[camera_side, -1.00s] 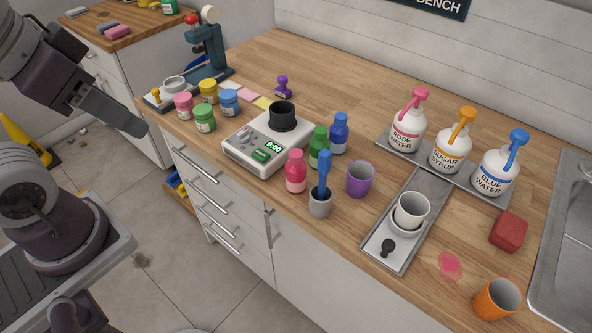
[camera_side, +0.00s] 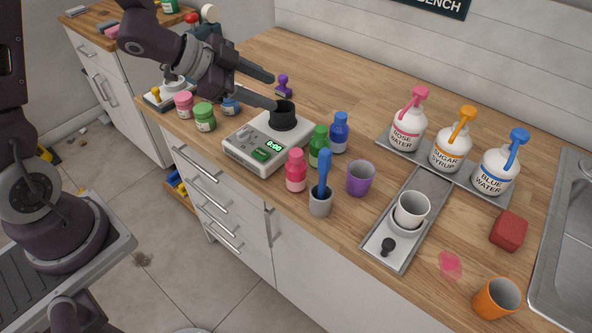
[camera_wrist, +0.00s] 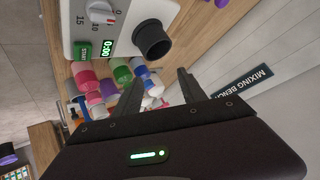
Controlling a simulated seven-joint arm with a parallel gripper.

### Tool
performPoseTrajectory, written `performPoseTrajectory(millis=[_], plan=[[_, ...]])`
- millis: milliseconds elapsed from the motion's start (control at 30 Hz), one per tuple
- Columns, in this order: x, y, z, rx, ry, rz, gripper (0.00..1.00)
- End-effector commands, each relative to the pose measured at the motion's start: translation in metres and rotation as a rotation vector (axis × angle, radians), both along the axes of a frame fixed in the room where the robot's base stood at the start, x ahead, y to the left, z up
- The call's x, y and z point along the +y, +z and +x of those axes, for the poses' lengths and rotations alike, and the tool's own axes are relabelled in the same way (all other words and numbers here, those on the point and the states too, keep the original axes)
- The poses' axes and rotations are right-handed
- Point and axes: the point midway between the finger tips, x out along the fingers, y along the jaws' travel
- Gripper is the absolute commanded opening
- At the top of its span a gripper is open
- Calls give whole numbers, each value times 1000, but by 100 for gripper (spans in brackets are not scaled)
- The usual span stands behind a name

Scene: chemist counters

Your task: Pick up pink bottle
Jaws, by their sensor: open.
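In the wrist view, the pink bottle (camera_wrist: 88,80) shows left of my fingers. My gripper (camera_side: 274,90) is open and empty, above and behind the scale, to the upper left of the pink bottle and apart from it. In the wrist view my two fingers (camera_wrist: 160,88) point up with a gap between them.
A grey pot with a blue tool (camera_side: 321,203), a blue bottle (camera_side: 339,134) and a purple cup (camera_side: 360,179) stand close by. Pink and green jars (camera_side: 204,118) stand left of the scale.

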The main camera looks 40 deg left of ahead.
Motion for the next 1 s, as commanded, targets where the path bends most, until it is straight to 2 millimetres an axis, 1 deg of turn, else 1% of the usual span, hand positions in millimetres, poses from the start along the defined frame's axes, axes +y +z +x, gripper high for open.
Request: performPoseTrajectory(millis=[33, 67, 100, 200, 300, 467, 600, 700, 800, 967, 1000], plan=[[-17, -24, -9, 34, -117, -95, 49], [-27, -32, -17, 47, -185, -158, 49], [-39, -40, -30, 65, -263, -237, 49], [-56, -47, -55, 97, -391, -388, 49], [-65, -48, -66, 111, -443, -455, 49], [-86, -55, -62, 113, -451, -462, 49], [-112, -63, -59, 113, -452, -459, 49], [-124, -69, -52, 112, -448, -458, 49], [-128, -71, -50, 109, -446, -456, 49], [-127, -71, -50, 109, -446, -456, 49], [-127, -71, -50, 109, -446, -456, 41]])
